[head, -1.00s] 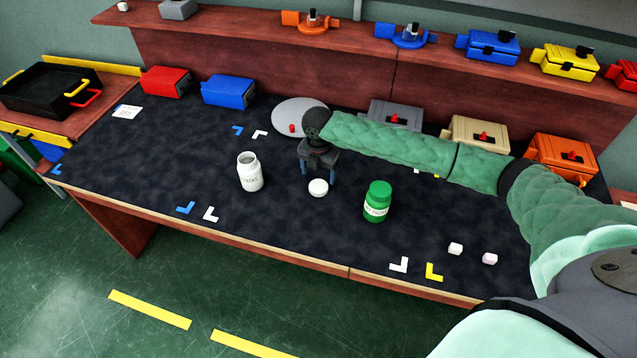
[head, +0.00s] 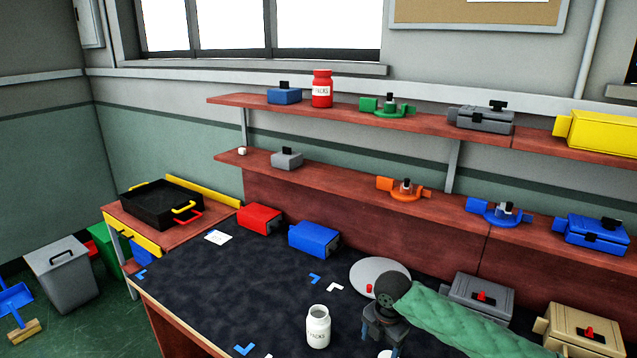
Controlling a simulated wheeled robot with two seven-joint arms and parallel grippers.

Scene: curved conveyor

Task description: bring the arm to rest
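My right arm, in a green padded sleeve, comes in from the lower right over the dark table (head: 215,285). Its gripper (head: 383,348) points down with its two fingers apart, near the bottom edge of the head view. A small white round lid (head: 385,354) shows partly between and below the fingers, cut by the frame edge; nothing looks gripped. An open white jar (head: 318,328) stands upright just left of the gripper, apart from it. My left gripper is not in view.
A grey disc (head: 380,277) with a small red piece lies behind the gripper. Red (head: 260,218) and blue (head: 314,238) boxes stand at the table's back. Shelves hold a red jar (head: 322,90) and several coloured boxes. A black tray (head: 160,204) is at left. The table's left part is mostly clear.

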